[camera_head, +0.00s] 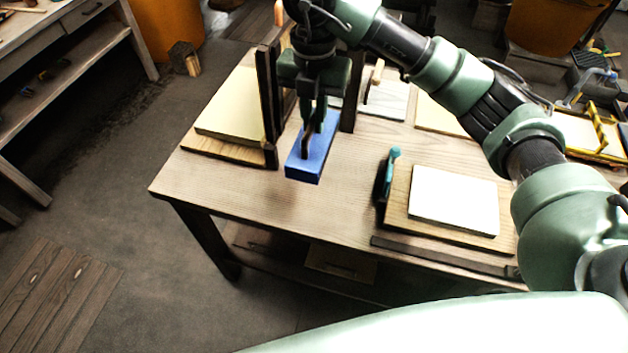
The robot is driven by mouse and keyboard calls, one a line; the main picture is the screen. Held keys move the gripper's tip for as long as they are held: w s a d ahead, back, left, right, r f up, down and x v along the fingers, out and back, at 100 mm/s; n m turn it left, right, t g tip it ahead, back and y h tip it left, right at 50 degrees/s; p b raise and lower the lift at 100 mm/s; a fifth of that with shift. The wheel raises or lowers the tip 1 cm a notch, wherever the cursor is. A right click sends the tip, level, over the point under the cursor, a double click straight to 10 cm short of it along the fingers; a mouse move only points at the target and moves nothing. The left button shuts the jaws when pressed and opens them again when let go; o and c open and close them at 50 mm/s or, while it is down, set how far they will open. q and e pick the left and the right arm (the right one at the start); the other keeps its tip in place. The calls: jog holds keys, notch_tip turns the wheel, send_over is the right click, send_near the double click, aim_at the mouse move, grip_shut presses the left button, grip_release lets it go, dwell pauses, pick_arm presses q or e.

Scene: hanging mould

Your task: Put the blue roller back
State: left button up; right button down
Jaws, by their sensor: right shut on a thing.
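My right gripper (309,140) points straight down over a blue oblong block or tray (313,165) near the table's left part. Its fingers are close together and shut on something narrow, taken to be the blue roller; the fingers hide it. I cannot tell whether it touches the blue oblong. A tool with a teal handle (392,165) and a dark end stands at the left edge of a wooden board, right of the gripper. My left gripper is not in view.
Dark upright posts (267,90) stand just left of the gripper, beside a cream slab (233,108). A white slab (453,199) lies on a board at the right. The wooden table (230,190) is bare along its front left.

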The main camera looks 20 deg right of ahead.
notch_tip(320, 180, down, 16)
jog(key=p, duration=0.3)
jog(key=shift+f, duration=0.4)
